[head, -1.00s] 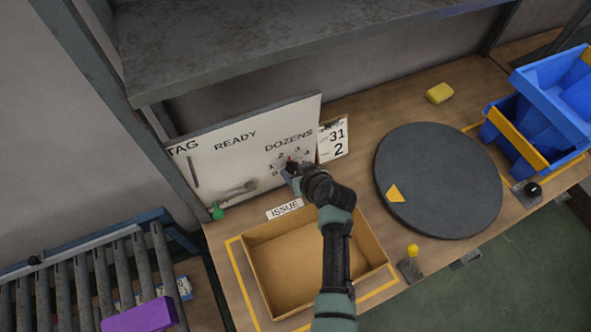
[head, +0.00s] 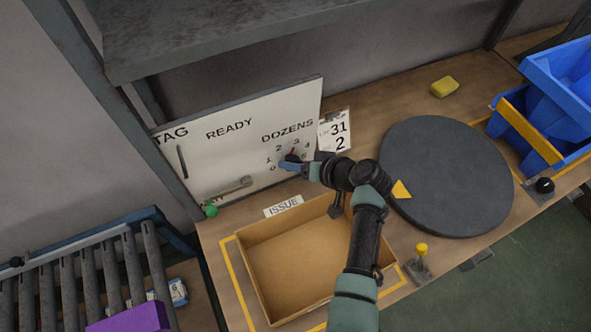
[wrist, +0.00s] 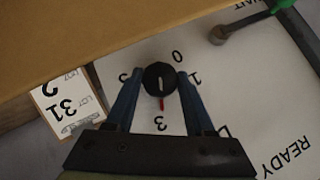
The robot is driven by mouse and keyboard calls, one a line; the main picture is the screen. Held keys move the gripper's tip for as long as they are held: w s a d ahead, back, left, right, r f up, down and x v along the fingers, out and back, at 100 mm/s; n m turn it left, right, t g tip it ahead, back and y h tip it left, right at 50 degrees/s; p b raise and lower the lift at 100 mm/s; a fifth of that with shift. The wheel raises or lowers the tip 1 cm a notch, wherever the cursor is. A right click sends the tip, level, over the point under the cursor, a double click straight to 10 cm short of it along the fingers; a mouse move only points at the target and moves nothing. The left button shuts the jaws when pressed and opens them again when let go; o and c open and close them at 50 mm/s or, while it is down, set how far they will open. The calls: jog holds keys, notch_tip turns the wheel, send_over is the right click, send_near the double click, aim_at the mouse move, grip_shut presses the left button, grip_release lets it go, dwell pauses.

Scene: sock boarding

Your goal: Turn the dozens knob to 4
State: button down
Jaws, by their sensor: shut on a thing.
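The dozens knob (wrist: 158,78) is a small round black knob with a white line across its face and a red pointer. It stands on the white board (head: 225,150), beneath the word DOZENS, inside a ring of numbers. In the wrist view, which is upside down, the red pointer (wrist: 162,104) points about at the 3. My gripper (wrist: 159,80) is shut on the knob, one blue finger on each side. In the head view my gripper (head: 290,163) reaches the board from the right and hides part of the knob and dial. The 4 shows right of the 3.
An open cardboard box (head: 300,262) lies below the board, under the ISSUE label (head: 284,206). A card reading 31 and 2 (head: 335,131) is right of the board. A green-knobbed lever (head: 211,210) is at its lower left. A dark turntable (head: 450,180) is at right.

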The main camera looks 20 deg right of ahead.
jog(key=y+b, duration=0.1)
jog(key=m+y+b, duration=0.1)
jog(key=b, duration=0.1)
jog(key=shift+d+f, duration=0.1)
jog(key=shift+f, duration=0.2)
jog(key=shift+r+m+y+b, duration=0.1)
jog(key=shift+m+y+b, duration=0.5)
jog(key=shift+b, duration=0.4)
jog(key=shift+r+t, duration=0.1)
jog(key=shift+t, duration=0.2)
jog(key=shift+c, duration=1.4)
grip_release()
jog(key=b+v, duration=0.1)
jog(key=v, duration=1.2)
jog(key=shift+w+d, duration=0.1)
